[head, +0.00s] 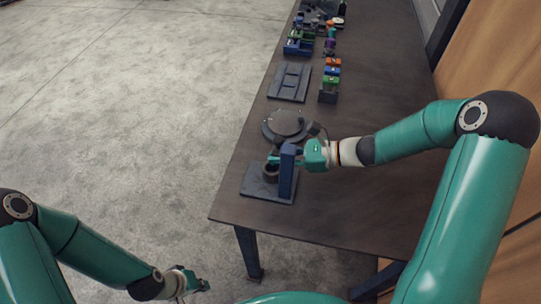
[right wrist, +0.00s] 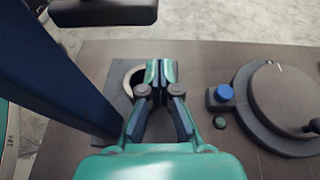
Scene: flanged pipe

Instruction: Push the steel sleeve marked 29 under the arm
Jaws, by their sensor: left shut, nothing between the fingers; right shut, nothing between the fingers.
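A blue press post (head: 287,172) stands on a dark base plate (head: 255,187) near the table's front end; it also shows in the right wrist view (right wrist: 50,70). Its dark overhead arm (right wrist: 103,12) shows at the top left there. A round steel sleeve (head: 270,174) is low beside the post; its pale rim (right wrist: 130,78) is partly hidden by my fingers. The number 29 is not legible. My right gripper (right wrist: 161,70) is shut and empty beside the sleeve; whether it touches cannot be told. My left gripper (head: 200,286) is shut and empty, off the table at lower left.
A round dark fixture (head: 287,123) stands just behind the base plate, with a blue knob (right wrist: 225,92) near it. A flat slotted plate (head: 290,82) and several coloured blocks (head: 330,80) lie farther back. The table's right side is mostly clear.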

